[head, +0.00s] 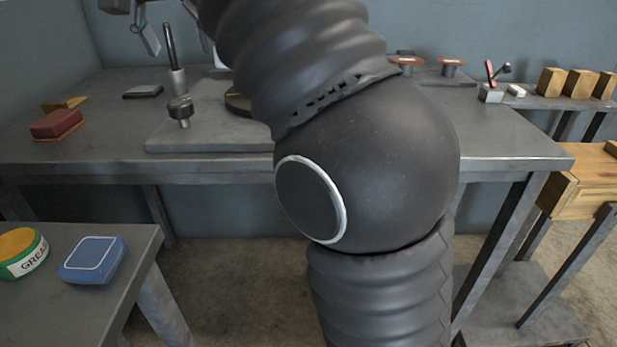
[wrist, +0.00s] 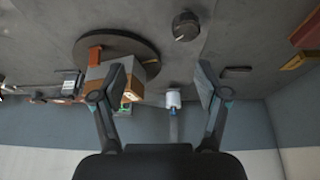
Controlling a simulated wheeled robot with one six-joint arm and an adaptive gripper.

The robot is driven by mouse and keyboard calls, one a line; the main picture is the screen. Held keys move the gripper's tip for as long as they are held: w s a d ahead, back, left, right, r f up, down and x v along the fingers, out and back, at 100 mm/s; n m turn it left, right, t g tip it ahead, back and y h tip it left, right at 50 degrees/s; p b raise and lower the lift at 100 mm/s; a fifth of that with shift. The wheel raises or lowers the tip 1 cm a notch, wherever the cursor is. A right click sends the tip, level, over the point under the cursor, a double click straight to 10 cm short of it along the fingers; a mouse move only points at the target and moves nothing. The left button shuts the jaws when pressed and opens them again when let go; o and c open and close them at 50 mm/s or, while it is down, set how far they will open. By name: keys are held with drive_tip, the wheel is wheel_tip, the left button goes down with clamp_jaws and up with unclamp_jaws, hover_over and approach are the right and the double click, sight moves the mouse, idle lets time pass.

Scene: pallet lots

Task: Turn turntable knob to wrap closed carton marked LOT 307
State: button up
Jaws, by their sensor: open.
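The dark knob (head: 180,108) stands on the left part of a grey base plate (head: 165,143) on the workbench. It also shows in the wrist view (wrist: 186,26), apart from my fingers. The round dark turntable (head: 238,104) is mostly hidden behind my arm in the head view; the wrist view shows more of its disc (wrist: 135,46). A box-like carton (wrist: 127,93) sits on it, partly behind one finger; I cannot read a lot mark or tell whether it is closed. My gripper (wrist: 160,80) is open and empty, its fingers spread above the bench.
A holder with an upright rod (head: 177,80), a dark pad (head: 143,91) and a red block (head: 57,123) stand on the bench. Red-topped spools (head: 452,64) and wooden blocks (head: 580,82) are at right. A grease tin (head: 22,252) and blue box (head: 93,260) occupy the near-left table.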

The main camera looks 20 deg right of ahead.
drive_tip(key=s+d+f+n, duration=0.1)
drive_tip(key=s+d+f, duration=0.3)
drive_tip(key=s+f, duration=0.2)
drive_tip(key=s+d+f+n+y, duration=0.1)
drive_tip(key=s+d+f, duration=0.4)
drive_tip(key=f, duration=0.5)
drive_tip(key=s+d+f+n+t, duration=0.1)
drive_tip(key=s+d+f+n, duration=0.1)
drive_tip(key=s+d+f, duration=0.2)
drive_tip(key=shift+s+d+f+y, duration=0.35)
drive_tip(key=shift+s+f, duration=1.3)
drive_tip(key=shift+f, duration=0.85)
drive_tip(key=s+f, duration=0.4)
drive_tip(key=f, duration=0.2)
drive_tip(key=shift+d+f, duration=0.2)
drive_tip(key=shift+d, duration=0.15)
